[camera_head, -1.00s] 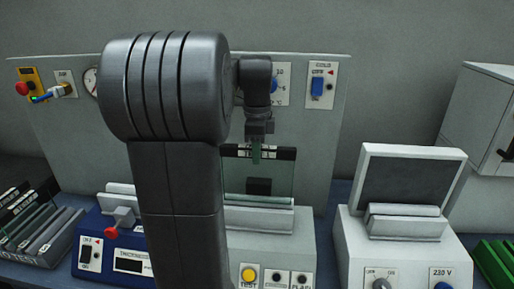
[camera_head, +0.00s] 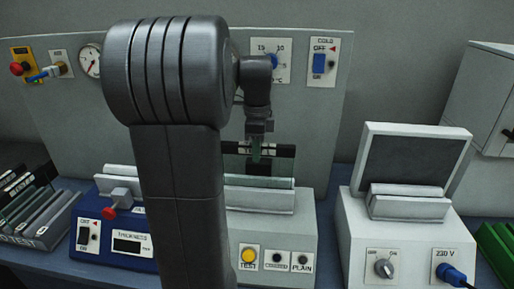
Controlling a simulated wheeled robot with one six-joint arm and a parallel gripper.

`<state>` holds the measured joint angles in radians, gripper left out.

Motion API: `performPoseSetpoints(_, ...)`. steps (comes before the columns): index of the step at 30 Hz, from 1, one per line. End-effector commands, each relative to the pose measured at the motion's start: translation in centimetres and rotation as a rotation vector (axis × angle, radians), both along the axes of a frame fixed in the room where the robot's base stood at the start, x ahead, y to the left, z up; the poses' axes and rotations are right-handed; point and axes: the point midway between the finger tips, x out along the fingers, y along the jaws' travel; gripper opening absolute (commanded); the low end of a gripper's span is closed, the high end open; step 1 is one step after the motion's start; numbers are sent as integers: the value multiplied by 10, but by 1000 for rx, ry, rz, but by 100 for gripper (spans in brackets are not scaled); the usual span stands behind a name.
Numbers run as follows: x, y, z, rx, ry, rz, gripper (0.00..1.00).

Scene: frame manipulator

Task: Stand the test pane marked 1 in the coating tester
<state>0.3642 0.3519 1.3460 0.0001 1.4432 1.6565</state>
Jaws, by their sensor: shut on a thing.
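My gripper (camera_head: 257,143) points down and is shut on the top edge of a clear test pane (camera_head: 230,165) with a black top band and white labels. Its mark is too small to read. The pane is upright at the coating tester (camera_head: 270,225), the grey box with a yellow TEST button. Its lower edge is hidden behind the tester's pale slotted holder (camera_head: 258,202), so I cannot tell whether it is in the slot or resting on its floor. My arm hides the tester's left part.
A blue thickness gauge (camera_head: 115,240) with a red knob stands left, beside a rack (camera_head: 45,228) of panes. A panel (camera_head: 190,60) with gauges and switches rises behind.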

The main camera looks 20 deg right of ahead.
Motion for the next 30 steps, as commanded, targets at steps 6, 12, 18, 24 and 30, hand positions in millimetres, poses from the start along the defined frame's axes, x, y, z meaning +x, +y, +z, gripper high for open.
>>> performPoseSetpoints(6, 0, 0, 1, 0, -1, 0, 0)
performPoseSetpoints(12, 0, 0, 0, 0, -1, 0, 0)
performPoseSetpoints(18, 0, 0, -4, 0, -1, 0, 0)
performPoseSetpoints(24, 0, 0, -8, 0, -1, 0, 0)
performPoseSetpoints(30, 0, 0, -11, 0, -1, 0, 0)
